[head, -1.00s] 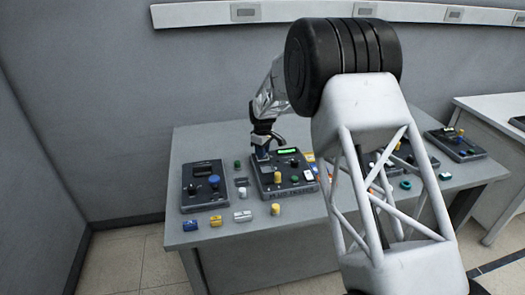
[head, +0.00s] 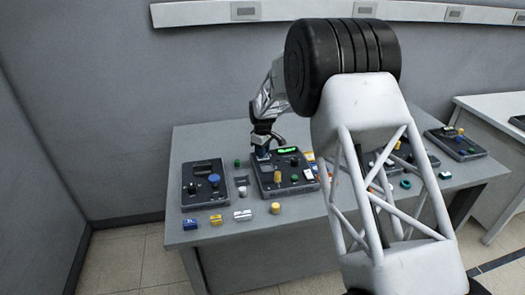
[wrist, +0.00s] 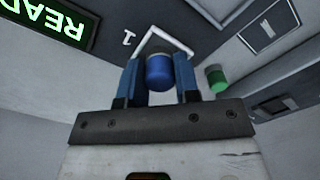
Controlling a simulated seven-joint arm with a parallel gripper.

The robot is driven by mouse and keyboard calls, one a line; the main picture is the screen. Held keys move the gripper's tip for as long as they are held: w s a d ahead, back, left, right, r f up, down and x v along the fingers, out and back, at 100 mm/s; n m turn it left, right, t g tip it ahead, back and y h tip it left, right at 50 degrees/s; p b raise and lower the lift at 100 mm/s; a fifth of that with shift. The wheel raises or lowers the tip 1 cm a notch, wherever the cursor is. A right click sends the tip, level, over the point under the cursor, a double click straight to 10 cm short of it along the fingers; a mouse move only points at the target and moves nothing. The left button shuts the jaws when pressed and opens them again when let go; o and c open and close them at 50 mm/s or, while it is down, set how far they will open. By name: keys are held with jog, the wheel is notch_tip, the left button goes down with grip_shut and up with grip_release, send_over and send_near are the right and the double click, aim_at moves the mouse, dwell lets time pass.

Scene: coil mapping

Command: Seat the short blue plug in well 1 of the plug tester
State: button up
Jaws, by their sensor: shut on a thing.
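The short blue plug (wrist: 160,72) is between the two blue fingers of my gripper (wrist: 159,66) in the wrist view, and the jaws are shut on it. Just past the plug is a white corner marking with a "1" beside it on the dark panel of the plug tester. In the head view my gripper (head: 262,155) points down at the back left of the plug tester (head: 286,188). The well opening is hidden behind the plug, so I cannot tell whether the plug is inside it. The tester's display (wrist: 45,22) shows green letters beginning "READ".
A green plug (wrist: 216,78) stands off the tester's edge. Several small blocks and a yellow plug (head: 275,208) lie along the front of the table (head: 250,235).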

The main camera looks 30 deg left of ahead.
dwell(0.3)
jog(key=o, duration=1.5)
jog(key=shift+c, duration=0.2)
jog(key=shift+r, duration=0.15)
jog(key=shift+r, duration=3.35)
jog(key=shift+d, duration=0.1)
